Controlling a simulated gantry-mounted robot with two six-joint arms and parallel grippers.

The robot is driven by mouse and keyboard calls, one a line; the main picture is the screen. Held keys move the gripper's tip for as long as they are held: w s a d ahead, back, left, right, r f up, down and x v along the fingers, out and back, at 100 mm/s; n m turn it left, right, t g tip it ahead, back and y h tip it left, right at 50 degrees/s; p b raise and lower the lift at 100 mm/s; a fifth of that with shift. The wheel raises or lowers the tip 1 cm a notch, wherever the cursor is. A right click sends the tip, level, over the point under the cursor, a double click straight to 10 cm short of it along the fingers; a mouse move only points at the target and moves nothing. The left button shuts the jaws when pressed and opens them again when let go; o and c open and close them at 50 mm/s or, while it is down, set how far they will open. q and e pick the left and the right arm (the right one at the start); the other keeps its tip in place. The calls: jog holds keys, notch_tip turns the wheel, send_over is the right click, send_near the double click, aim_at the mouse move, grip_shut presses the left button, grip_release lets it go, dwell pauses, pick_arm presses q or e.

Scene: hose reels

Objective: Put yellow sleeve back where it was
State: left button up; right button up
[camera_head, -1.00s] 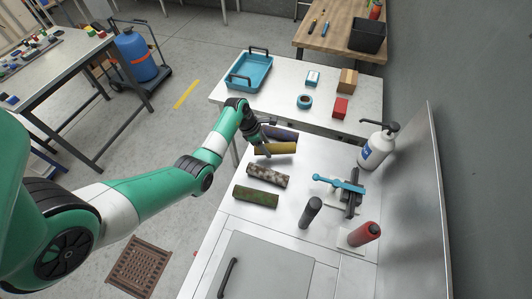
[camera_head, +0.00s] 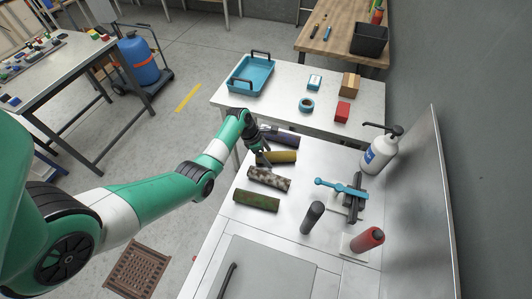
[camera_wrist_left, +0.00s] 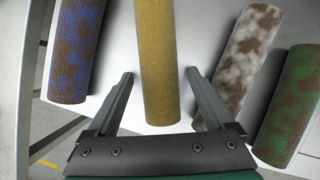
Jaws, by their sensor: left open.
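The yellow sleeve (camera_head: 282,157) lies on the white bench between the blue-brown sleeve (camera_head: 282,137) and the white-brown mottled sleeve (camera_head: 268,179). My left gripper (camera_head: 262,165) is open at the near-left end of the yellow sleeve. In the left wrist view the yellow sleeve (camera_wrist_left: 157,60) runs up between the two spread fingers (camera_wrist_left: 160,74), with a gap on each side. The blue-brown sleeve (camera_wrist_left: 76,48) is left there; the mottled one (camera_wrist_left: 238,65) and the green-brown one (camera_wrist_left: 292,105) are right. My right gripper is not in view.
The blue tray (camera_head: 250,76) is on the table behind. A wall panel bounds the right side.

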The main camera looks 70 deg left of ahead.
pick_arm(q)
jog(key=p+v, duration=0.4)
jog(key=v, duration=0.7)
jog(key=shift+w+a+r, duration=0.1)
jog(key=shift+r, duration=0.1)
jog(key=shift+s+r, duration=0.25)
jog(key=shift+r, duration=0.15)
